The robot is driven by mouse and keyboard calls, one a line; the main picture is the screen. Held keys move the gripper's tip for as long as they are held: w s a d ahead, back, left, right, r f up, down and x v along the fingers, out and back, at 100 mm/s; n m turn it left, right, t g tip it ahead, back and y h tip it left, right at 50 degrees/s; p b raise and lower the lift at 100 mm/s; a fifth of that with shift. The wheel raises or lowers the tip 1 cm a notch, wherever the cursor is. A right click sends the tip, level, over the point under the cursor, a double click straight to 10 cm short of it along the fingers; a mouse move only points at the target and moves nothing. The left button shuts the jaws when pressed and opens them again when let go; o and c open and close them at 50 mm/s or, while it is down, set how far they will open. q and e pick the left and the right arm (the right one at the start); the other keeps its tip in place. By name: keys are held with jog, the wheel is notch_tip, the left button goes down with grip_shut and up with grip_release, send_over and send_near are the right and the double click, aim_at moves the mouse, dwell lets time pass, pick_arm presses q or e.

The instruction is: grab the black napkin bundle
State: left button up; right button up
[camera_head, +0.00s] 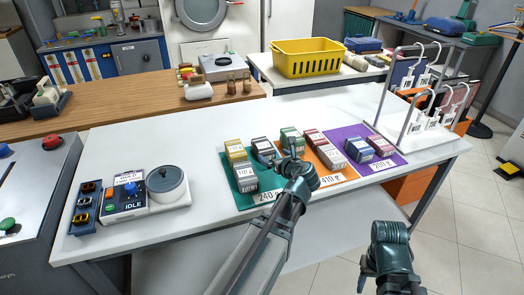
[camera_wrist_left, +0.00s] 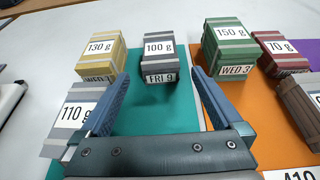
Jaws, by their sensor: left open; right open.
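The black napkin bundle (camera_head: 262,146) looks dark grey with lighter bands. It sits on the green mat's (camera_head: 245,202) back right part, beside a yellow bundle (camera_head: 236,150). In the left wrist view the black bundle (camera_wrist_left: 158,50) carries "100 g" and "FRI 9" labels. It stands straight ahead, between the lines of my open left fingers. My left gripper (camera_head: 281,158) is empty and reaches over the mats, just short of the bundle; its fingers show in the left wrist view (camera_wrist_left: 157,92). My right gripper (camera_head: 375,278) is open and empty, low in front of the table.
A grey 110 g bundle (camera_wrist_left: 85,112) stands close to my left finger. A green 150 g bundle (camera_wrist_left: 229,46) stands right of the black one. Red and brown bundles are on the orange mat (camera_head: 338,178). A scale (camera_head: 166,184) stands at left; the table between is clear.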

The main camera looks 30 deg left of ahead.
aim_at(268, 151)
pick_arm(q)
jog(key=b+x, duration=0.3)
jog(key=x, duration=0.5)
jog(key=shift+f, duration=0.1)
jog(key=shift+w+a, duration=0.1)
jog(key=shift+a, duration=0.1)
jog(key=x, duration=0.1)
jog(key=b+x, duration=0.1)
jog(key=x, duration=0.3)
jog(key=shift+w+a+r, duration=0.15)
jog(key=shift+a+r, duration=0.05)
jog(key=shift+a, duration=0.05)
jog(key=shift+c, duration=0.2)
jog(key=c, duration=1.3)
jog(key=shift+r, duration=0.15)
